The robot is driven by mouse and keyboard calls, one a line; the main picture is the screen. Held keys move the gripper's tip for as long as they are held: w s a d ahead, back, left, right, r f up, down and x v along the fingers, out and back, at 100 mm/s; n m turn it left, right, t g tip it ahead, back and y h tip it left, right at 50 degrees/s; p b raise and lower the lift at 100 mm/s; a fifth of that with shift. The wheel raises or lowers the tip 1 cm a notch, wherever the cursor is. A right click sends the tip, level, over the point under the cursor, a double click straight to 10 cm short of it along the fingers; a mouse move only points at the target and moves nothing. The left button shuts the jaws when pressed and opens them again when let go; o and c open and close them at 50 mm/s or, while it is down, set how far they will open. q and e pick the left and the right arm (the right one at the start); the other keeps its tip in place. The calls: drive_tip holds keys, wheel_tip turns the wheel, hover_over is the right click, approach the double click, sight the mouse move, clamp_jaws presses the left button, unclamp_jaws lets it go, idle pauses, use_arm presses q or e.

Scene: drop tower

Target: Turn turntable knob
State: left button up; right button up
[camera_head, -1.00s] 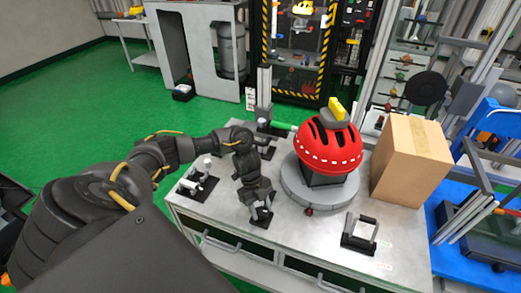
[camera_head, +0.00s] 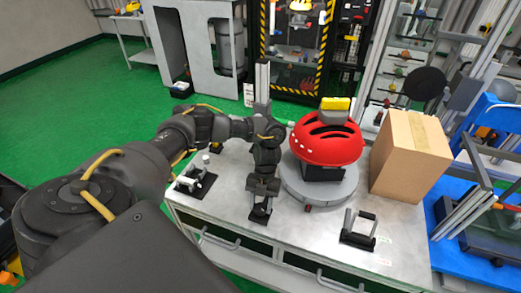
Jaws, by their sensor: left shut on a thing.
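The round grey turntable (camera_head: 345,192) sits on the metal table and carries a red helmet (camera_head: 325,146) with a yellow-topped block (camera_head: 335,105) on it. My left gripper (camera_head: 261,206) points down at the table's front, left of the turntable. It is shut on the turntable knob, a small part on a black base (camera_head: 260,216); the fingers and wrist mostly hide the knob. A small dark red part (camera_head: 308,208) shows at the turntable's front edge. My right gripper is not in view.
A cardboard box (camera_head: 408,165) stands right of the turntable. A black bracket with a grey handle (camera_head: 358,230) is at the front right, and another black fixture (camera_head: 195,180) is left of my gripper. Bare table (camera_head: 310,228) lies in front of the turntable.

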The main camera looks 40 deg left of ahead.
use_arm(q)
drive_tip(key=m+y, duration=0.1)
drive_tip(key=m, duration=0.1)
drive_tip(key=m+y, duration=0.1)
drive_tip(key=m, duration=0.2)
drive_tip(key=shift+d, duration=0.2)
drive_tip(key=shift+m+y+b, duration=0.3)
drive_tip(key=shift+m+y, duration=0.2)
drive_tip(key=shift+m, duration=0.8)
drive_tip(key=shift+s+d+f+m+y, duration=0.1)
drive_tip(key=shift+m+y, duration=0.2)
drive_tip(key=shift+m, duration=0.6)
drive_tip(key=shift+s+m+y, duration=0.1)
drive_tip(key=shift+m+y, duration=0.2)
drive_tip(key=shift+m, duration=0.6)
idle(1.9)
drive_tip(key=o, duration=0.9)
drive_tip(key=shift+o, duration=0.2)
drive_tip(key=shift+w, duration=0.1)
drive_tip(key=shift+w+d+r, duration=0.1)
drive_tip(key=shift+w+r, duration=0.15)
drive_tip(key=shift+r, duration=0.3)
drive_tip(key=b+v, duration=0.1)
drive_tip(key=v, duration=0.8)
drive_tip(key=shift+r, duration=0.4)
drive_tip(key=shift+o, duration=0.2)
drive_tip(key=shift+s, duration=0.1)
